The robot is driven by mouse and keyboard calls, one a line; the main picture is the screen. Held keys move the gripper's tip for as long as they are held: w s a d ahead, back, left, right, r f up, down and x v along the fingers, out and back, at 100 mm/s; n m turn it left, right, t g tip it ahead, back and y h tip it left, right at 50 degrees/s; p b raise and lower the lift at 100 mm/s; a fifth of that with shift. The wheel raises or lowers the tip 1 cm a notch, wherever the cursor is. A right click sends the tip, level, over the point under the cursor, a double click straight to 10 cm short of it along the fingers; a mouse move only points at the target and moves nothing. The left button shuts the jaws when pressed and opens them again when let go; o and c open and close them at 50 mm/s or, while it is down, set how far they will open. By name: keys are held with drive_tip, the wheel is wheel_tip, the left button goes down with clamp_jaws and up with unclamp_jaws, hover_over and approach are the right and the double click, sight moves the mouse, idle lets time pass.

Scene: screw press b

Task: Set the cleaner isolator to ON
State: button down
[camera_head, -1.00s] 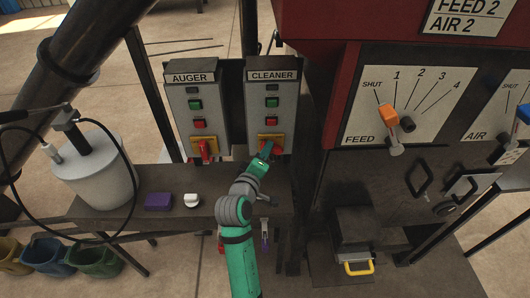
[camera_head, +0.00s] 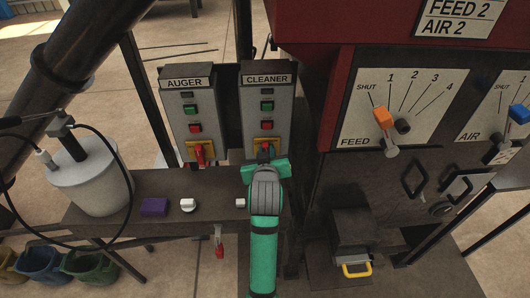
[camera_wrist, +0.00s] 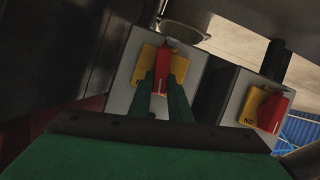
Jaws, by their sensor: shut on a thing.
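The cleaner isolator is a red handle (camera_wrist: 162,68) on a yellow plate (camera_wrist: 148,58), low on the grey CLEANER box (camera_head: 286,118). My gripper (camera_head: 265,152) is at this handle and hides most of it in the head view. In the wrist view my gripper's two green fingers (camera_wrist: 168,84) lie on either side of the red handle, shut on it. The handle lines up with the fingers there. Lettering on the plate is partly covered, so I cannot read the handle's setting.
The AUGER box (camera_head: 179,120) stands close on the left with its own red handle (camera_head: 201,157). Below is a dark shelf (camera_head: 212,207) with a purple block (camera_head: 154,206) and a white knob (camera_head: 188,205). The red machine and FEED panel (camera_head: 400,110) stand on the right.

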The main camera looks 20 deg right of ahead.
drive_tip(key=shift+d+m+y, duration=0.3)
drive_tip(key=shift+m+y, duration=0.2)
drive_tip(key=shift+m, duration=0.3)
drive_tip(key=shift+s, duration=0.1)
drive_tip(key=c, duration=1.6)
unclamp_jaws()
drive_tip(key=shift+c, duration=0.2)
drive_tip(key=shift+s+r, duration=0.1)
drive_tip(key=v, duration=1)
drive_tip(key=shift+s, duration=0.35)
